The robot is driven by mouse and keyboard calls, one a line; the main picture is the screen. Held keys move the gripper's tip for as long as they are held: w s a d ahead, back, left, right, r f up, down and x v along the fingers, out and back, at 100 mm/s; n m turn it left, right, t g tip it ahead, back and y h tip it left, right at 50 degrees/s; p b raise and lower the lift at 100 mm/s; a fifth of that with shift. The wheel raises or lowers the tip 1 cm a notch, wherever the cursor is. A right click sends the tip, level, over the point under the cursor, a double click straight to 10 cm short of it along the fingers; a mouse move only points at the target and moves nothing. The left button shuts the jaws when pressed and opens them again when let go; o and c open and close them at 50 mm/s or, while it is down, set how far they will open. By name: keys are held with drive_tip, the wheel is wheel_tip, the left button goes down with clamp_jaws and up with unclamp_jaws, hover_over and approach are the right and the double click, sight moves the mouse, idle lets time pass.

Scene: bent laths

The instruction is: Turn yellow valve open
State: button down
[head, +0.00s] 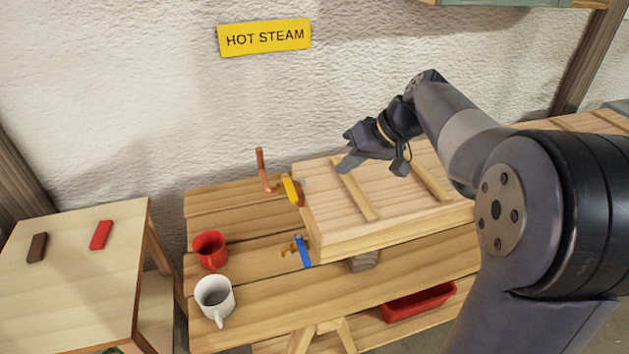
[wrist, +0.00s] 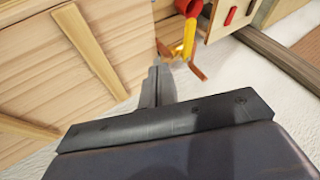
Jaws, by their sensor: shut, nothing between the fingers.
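The yellow valve handle (head: 290,190) sits at the upper left end of the wooden crate (head: 330,225) on the bench. A copper pipe (head: 262,168) stands up just left of it. In the wrist view the yellow handle (wrist: 189,38) shows beyond my fingertips, with copper pipe beside it. My gripper (head: 347,158) is above the crate's top, right of the yellow handle and apart from it. Its fingers are shut and empty; they also show in the wrist view (wrist: 156,76). The valve body is mostly hidden by the handle and crate.
A blue valve handle (head: 303,251) is at the crate's near left corner. A red mug (head: 210,250) and a white mug (head: 214,298) stand on the bench's left part. A "HOT STEAM" sign (head: 265,37) is on the wall behind. A red tray (head: 418,301) lies below.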

sight(290, 188)
drive_tip(key=p+x, duration=0.1)
drive_tip(key=x, duration=0.6)
drive_tip(key=shift+a+f, duration=0.1)
drive_tip(key=shift+f, duration=0.1)
drive_tip(key=shift+s+a+f+p, duration=0.15)
drive_tip(key=shift+a+p, duration=0.1)
drive_tip(key=shift+a, duration=0.4)
drive_tip(key=shift+s+a+r+p, duration=0.1)
drive_tip(key=shift+s+a+p, duration=0.1)
drive_tip(key=shift+a, duration=0.45)
drive_tip(key=shift+s+a+f+p, duration=0.1)
drive_tip(key=shift+a+p, duration=0.15)
drive_tip(key=shift+a, duration=0.4)
